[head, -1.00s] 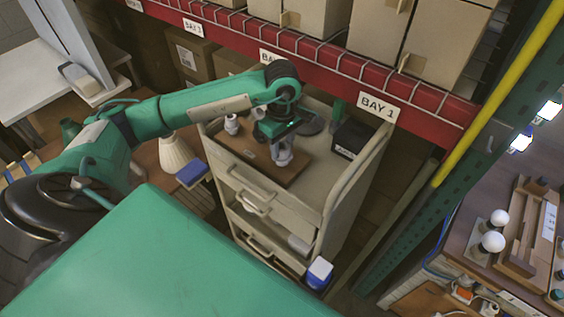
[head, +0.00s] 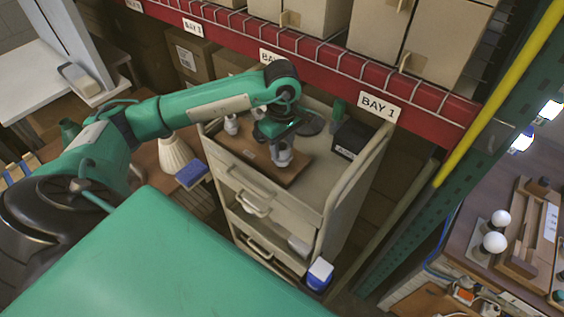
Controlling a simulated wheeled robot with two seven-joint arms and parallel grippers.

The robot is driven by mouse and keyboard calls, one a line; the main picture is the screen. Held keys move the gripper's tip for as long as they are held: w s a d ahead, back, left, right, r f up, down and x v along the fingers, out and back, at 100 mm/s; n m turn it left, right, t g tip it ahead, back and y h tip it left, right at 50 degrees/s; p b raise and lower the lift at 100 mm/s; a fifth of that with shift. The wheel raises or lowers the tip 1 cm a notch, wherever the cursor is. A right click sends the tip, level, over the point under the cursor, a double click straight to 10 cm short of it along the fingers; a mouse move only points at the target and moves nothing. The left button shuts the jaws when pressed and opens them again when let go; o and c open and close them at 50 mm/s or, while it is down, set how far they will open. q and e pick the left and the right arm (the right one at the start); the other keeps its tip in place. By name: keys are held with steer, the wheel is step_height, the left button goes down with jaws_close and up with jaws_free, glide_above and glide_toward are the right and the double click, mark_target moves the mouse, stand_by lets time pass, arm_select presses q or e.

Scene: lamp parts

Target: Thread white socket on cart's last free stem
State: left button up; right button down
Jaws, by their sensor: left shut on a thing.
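The beige cart (head: 330,188) stands below the shelf, with a brown wooden board (head: 237,147) on its top. My left gripper (head: 281,146) is over the right part of the board, pointing down and shut on a white socket (head: 284,158). The socket is low over the board; the stem under it is hidden, so I cannot tell whether it is threaded. Another white socket (head: 231,124) stands upright at the board's left end. My right gripper is not in view.
A black box (head: 350,139) and a dark round disc (head: 311,123) lie on the cart top behind the board. The red shelf beam (head: 330,77) runs above.

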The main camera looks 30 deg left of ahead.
arm_select(q)
steer(key=shift+o, duration=1.4)
steer(key=c, duration=0.4)
steer(key=shift+o, duration=0.2)
steer(key=shift+f, duration=0.1)
